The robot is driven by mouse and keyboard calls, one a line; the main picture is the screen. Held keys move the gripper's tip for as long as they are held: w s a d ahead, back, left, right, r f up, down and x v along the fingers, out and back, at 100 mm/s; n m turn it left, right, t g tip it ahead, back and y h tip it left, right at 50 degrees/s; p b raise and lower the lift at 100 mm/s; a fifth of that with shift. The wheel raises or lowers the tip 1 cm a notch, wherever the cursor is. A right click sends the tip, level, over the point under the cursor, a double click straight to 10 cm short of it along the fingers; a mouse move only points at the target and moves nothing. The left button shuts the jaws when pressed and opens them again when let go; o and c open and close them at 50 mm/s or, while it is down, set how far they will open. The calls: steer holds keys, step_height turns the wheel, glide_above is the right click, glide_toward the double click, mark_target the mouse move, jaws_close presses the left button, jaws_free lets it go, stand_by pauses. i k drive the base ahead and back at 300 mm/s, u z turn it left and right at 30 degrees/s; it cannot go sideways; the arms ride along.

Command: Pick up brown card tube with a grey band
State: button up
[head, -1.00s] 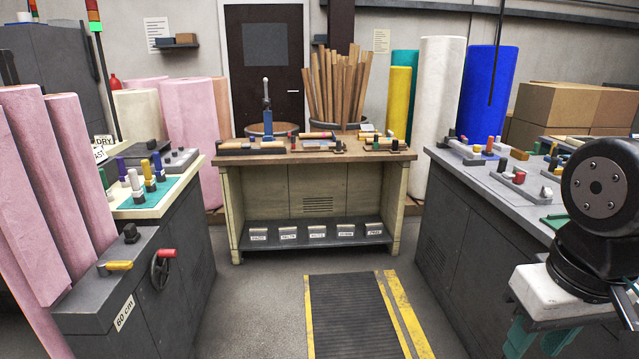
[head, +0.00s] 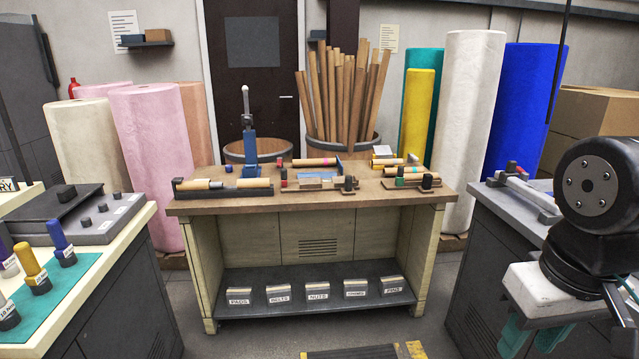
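A wooden workbench (head: 310,196) stands ahead with several brown card tubes on it. At its left end, a dark tray (head: 222,192) holds a brown tube (head: 253,184) and a part that looks greyish at its middle; I cannot tell for sure whether this is the grey band. A tube with a pink band (head: 316,162) lies at the back middle. Another tube with a green band (head: 409,172) lies in a holder at the right. My arm shows at the right edge, well short of the bench.
A bin of tall card tubes (head: 342,95) stands behind the bench. Grey counter (head: 500,205) at right and cream counter (head: 55,230) at left flank the way. The bench's lower shelf (head: 330,300) holds labelled boxes.

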mark_target(391, 162)
steer(key=i, duration=2.8)
steer(key=z, duration=0.55)
